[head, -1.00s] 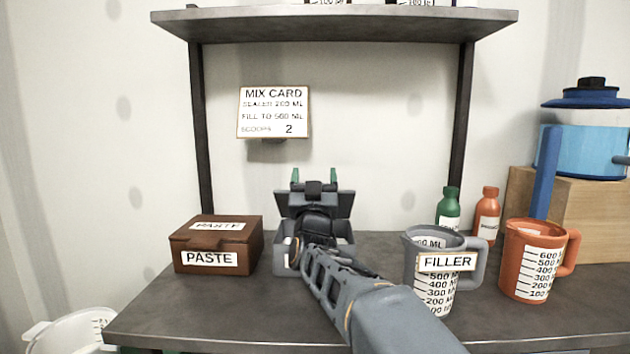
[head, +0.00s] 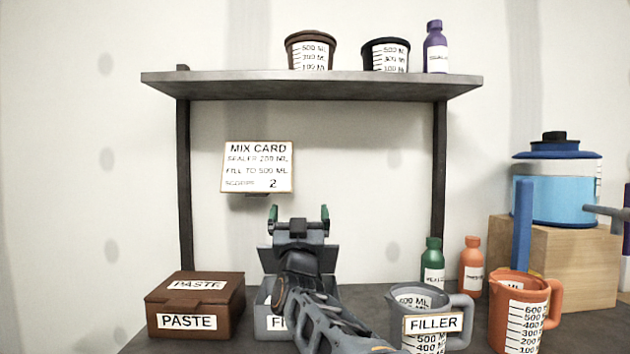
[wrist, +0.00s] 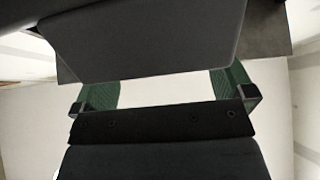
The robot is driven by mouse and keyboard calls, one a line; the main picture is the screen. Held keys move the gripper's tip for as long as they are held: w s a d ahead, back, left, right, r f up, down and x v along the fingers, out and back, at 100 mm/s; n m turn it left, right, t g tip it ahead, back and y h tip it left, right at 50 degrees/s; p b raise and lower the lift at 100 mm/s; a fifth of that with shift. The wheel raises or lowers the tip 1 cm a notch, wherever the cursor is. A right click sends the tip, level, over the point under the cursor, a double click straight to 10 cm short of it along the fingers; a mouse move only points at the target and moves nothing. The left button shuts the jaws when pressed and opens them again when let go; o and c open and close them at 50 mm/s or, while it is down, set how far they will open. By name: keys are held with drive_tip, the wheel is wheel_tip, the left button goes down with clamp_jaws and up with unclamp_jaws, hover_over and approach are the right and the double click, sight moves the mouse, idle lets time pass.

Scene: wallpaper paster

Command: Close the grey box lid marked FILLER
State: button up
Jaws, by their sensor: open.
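The grey box (head: 262,320) stands on the bench, with "FI" readable on its front label; my arm hides the rest. Its lid (head: 327,259) stands raised at the back of the box, partly behind my gripper. My gripper (head: 298,214) is above the lid's upper edge in the head view, its green fingers apart with nothing between them. In the wrist view a dark grey panel, which looks like the lid (wrist: 150,40), fills the top, close to the open fingers (wrist: 167,92). I cannot tell whether they touch.
A brown PASTE box (head: 195,305) stands left of the grey box. A grey jug (head: 405,300) with a FILLER plaque and an orange jug (head: 500,315) stand to the right. Two bottles are behind them. A shelf (head: 310,87) spans overhead; a mix card (head: 258,167) hangs behind.

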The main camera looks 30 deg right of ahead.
drive_tip(key=s+a+r+p, duration=0.2)
drive_tip(key=s+r, duration=0.6)
drive_tip(key=s, duration=0.4)
drive_tip(key=shift+s+a+r+p, duration=0.15)
drive_tip(key=shift+s+p, duration=0.1)
drive_tip(key=shift+p, duration=0.4)
drive_tip(key=shift+c, duration=0.4)
